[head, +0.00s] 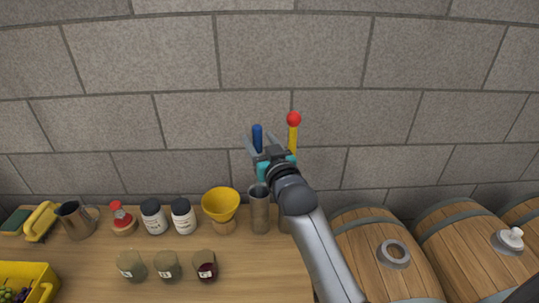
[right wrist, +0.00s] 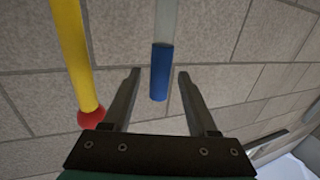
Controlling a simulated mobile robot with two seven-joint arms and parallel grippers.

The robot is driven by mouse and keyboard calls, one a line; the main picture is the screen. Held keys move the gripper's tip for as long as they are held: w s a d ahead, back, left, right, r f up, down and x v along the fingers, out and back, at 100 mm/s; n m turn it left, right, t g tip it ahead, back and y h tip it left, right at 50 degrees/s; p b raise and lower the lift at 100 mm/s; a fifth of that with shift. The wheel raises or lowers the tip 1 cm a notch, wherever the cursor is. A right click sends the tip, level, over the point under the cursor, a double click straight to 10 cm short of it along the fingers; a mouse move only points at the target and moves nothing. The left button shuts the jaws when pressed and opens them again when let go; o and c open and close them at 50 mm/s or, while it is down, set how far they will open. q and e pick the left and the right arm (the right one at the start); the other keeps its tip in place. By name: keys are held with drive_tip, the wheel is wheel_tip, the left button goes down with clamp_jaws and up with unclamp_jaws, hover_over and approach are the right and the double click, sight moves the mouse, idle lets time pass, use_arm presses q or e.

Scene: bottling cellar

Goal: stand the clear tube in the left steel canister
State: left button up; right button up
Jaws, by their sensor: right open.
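The clear tube shows its blue end (head: 257,137) at the top in the head view. In the right wrist view, its blue end (right wrist: 160,75) and pale clear length (right wrist: 166,20) show upside down. My right gripper (head: 260,147) is open, its fingers either side of the tube with a gap on both sides. The left steel canister (head: 260,210) stands on the bench below the gripper. The tube's lower end is hidden, so I cannot tell whether it is inside. A second canister (head: 285,222) is mostly hidden by my right arm. My left gripper is out of view.
A yellow rod with a red ball (head: 293,120) rises close right of the gripper. A yellow funnel (head: 220,204) stands left of the canister, with several jars and a steel jug (head: 76,220) farther left. Barrels (head: 380,255) stand right; the stone wall is behind.

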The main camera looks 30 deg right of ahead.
drive_tip(key=s+a, duration=0.1)
drive_tip(key=s, duration=0.6)
drive_tip(key=shift+s, duration=0.2)
idle(0.4)
